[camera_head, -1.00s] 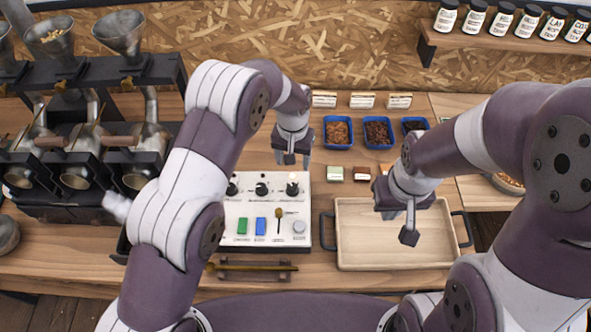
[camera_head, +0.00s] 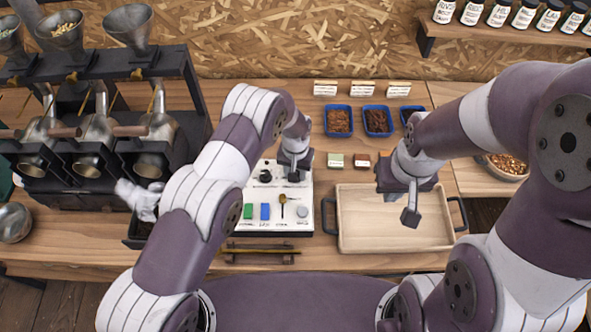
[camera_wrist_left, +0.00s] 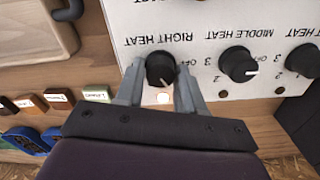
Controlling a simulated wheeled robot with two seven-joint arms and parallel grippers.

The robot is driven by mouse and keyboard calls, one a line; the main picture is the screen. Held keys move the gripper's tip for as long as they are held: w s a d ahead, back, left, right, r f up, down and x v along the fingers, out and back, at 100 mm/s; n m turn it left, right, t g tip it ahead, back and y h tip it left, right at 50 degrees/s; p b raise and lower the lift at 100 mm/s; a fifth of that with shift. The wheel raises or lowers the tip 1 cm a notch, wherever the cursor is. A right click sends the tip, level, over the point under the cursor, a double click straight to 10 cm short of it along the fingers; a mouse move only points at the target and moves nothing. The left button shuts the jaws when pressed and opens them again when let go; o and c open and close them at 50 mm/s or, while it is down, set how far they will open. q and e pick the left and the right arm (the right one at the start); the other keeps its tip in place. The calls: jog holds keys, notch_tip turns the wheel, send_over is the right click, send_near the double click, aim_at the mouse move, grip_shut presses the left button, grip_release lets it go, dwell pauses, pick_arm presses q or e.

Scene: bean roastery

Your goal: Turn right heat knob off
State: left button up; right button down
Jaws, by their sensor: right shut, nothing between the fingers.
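The right heat knob (camera_wrist_left: 160,69) is black and sits on the white control panel (camera_head: 262,219), under the label RIGHT HEAT, which reads upside down in the left wrist view. My left gripper (camera_wrist_left: 159,72) has its two fingers on either side of this knob. I cannot tell whether they press on it. A small lamp (camera_wrist_left: 163,98) beside the knob glows. In the head view my left gripper (camera_head: 294,177) hides the knob. My right gripper (camera_head: 411,215) is shut and empty above the wooden tray (camera_head: 365,235).
The middle heat knob (camera_wrist_left: 238,65) is close beside my left gripper, with a dark lamp near it. Blue bins (camera_head: 338,121) stand behind the panel. Metal roasters (camera_head: 97,135) stand at the left.

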pick_arm(q)
jog(key=shift+c, duration=1.2)
jog(key=n+b, duration=0.2)
jog(key=b, duration=0.1)
jog(key=shift+f, duration=0.15)
jog(key=n+b, duration=0.2)
jog(key=n, duration=0.1)
jog(key=n+b, duration=0.2)
jog(key=n, duration=0.1)
jog(key=shift+n, duration=0.3)
jog(key=shift+r+n+b, duration=0.2)
jog(key=shift+n+b, duration=0.75)
jog(key=shift+n, duration=0.65)
jog(key=o, duration=0.8)
jog(key=shift+o, duration=1.2)
jog(key=shift+s, duration=0.1)
